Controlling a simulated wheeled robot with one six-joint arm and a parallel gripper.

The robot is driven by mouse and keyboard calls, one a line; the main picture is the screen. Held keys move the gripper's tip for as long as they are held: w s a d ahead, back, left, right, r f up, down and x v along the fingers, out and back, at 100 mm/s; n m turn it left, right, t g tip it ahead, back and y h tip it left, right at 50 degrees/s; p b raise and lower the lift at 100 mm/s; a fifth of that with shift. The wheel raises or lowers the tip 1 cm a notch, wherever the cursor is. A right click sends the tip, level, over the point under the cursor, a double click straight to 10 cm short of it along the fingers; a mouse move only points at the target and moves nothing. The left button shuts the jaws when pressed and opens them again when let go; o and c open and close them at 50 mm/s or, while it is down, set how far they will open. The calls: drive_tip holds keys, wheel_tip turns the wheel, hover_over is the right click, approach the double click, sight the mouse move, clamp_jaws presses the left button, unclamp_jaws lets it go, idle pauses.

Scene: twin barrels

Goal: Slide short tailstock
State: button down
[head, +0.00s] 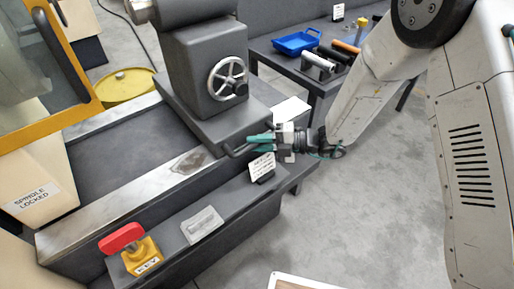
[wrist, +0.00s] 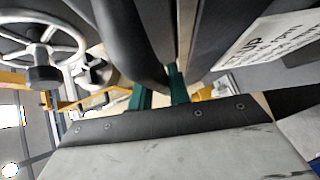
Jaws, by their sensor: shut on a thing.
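The tailstock (head: 205,65) is a dark grey block with a spoked handwheel (head: 228,78), standing on the lathe bed (head: 150,190). A dark bar handle (head: 234,151) sticks out low at its front right. My gripper (head: 258,143) reaches in from the right, its teal fingers at this handle. In the wrist view, the rounded dark handle (wrist: 132,45) comes down between the teal fingers of my gripper (wrist: 160,92), which is shut on it. The handwheel also shows at the left of the wrist view (wrist: 42,45). The handle's end is partly hidden by the fingers.
A small sign (head: 262,168) stands close below my gripper. A red-handled key in a yellow block (head: 143,258) and a grey pad (head: 202,224) lie on the front ledge. A side table (head: 290,70) with a blue tray (head: 297,41) stands behind. Floor at right is clear.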

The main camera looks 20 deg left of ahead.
drive_tip(key=w+d, duration=0.7)
drive_tip(key=w, duration=0.2)
drive_tip(key=shift+w, duration=0.3)
drive_tip(key=shift+w+d, duration=0.1)
drive_tip(key=shift+d, duration=0.05)
drive_tip(key=c, duration=1.3)
unclamp_jaws()
drive_tip(key=shift+d, duration=0.1)
drive_tip(key=v, duration=0.7)
drive_tip(key=shift+d, duration=0.35)
